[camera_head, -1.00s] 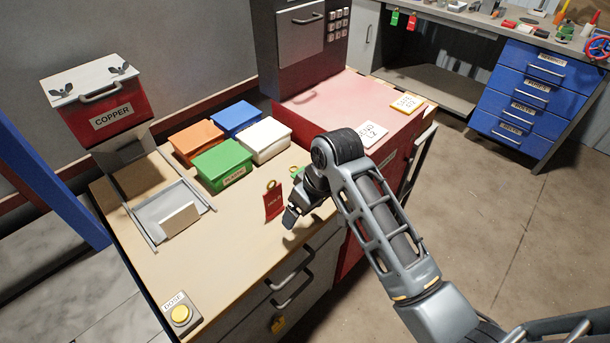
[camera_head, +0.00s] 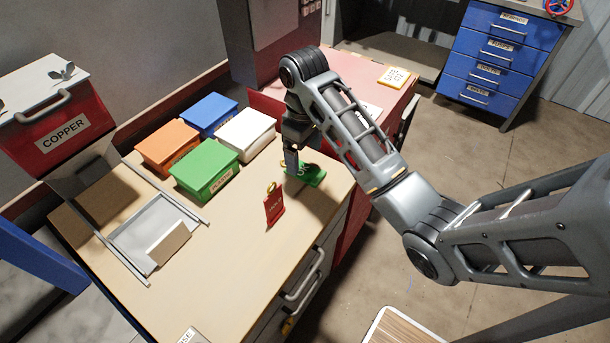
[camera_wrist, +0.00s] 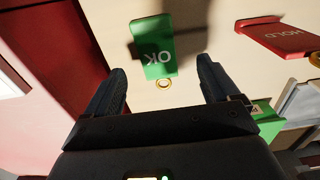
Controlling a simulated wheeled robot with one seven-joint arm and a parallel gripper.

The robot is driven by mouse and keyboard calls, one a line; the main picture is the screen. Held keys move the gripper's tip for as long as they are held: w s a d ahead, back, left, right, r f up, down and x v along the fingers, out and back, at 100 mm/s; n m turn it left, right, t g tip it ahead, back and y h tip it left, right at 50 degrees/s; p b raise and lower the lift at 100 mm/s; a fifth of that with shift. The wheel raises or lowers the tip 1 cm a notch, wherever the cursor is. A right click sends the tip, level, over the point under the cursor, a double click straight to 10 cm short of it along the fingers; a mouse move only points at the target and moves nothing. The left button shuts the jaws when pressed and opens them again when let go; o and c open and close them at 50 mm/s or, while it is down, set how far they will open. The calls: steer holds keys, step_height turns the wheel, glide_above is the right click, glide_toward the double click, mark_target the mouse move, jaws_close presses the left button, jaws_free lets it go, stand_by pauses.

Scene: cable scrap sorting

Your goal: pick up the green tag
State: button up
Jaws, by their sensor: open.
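The green tag (camera_head: 308,175) lies on the wooden bench top near its right edge. My gripper (camera_head: 290,170) points down at the ring end of the tag.
A green lidded box (camera_head: 204,171), an orange box (camera_head: 165,147), a blue box (camera_head: 209,115) and a white box (camera_head: 244,134) stand behind. A grey tray (camera_head: 150,228) and a red COPPER bin (camera_head: 50,130) are at left. The front bench top is mostly clear.

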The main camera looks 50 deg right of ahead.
mark_target(304, 171)
steer(key=shift+w+d+f+b, duration=0.15)
steer(key=shift+f+b, duration=0.35)
steer(key=shift+f, duration=0.85)
steer(key=shift+w+d+f+b, duration=0.1)
steer(key=shift+f+b, duration=0.35)
steer(key=shift+f, duration=0.85)
steer(key=shift+c, duration=0.4)
steer(key=c, duration=1)
